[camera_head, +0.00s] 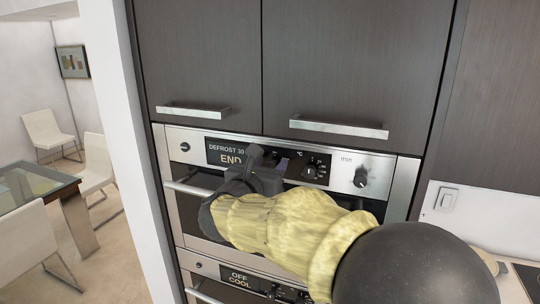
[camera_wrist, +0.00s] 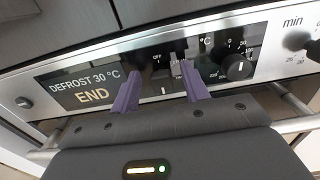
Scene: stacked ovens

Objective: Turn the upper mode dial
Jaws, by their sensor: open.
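The upper oven's control panel shows in both views. Its mode dial is hard to make out in the wrist view: a dark shape with a white mark (camera_wrist: 163,90) lies between my fingers, below the word OFF. In the head view my gripper (camera_head: 267,158) hides that spot. My gripper, with two purple fingers, also shows in the wrist view (camera_wrist: 160,74). It is open, with one finger on each side of the dark dial spot. I cannot tell whether the fingers touch it. The black °C dial (camera_wrist: 237,67) sits just right of the right finger.
The display (camera_head: 226,153) reads DEFROST 30 °C END. The min dial (camera_head: 361,177) is at the panel's right. An oven handle (camera_head: 187,188) runs below the panel. Cabinet handles (camera_head: 338,128) stick out above. A second oven's display (camera_head: 240,278) reads OFF COOL.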

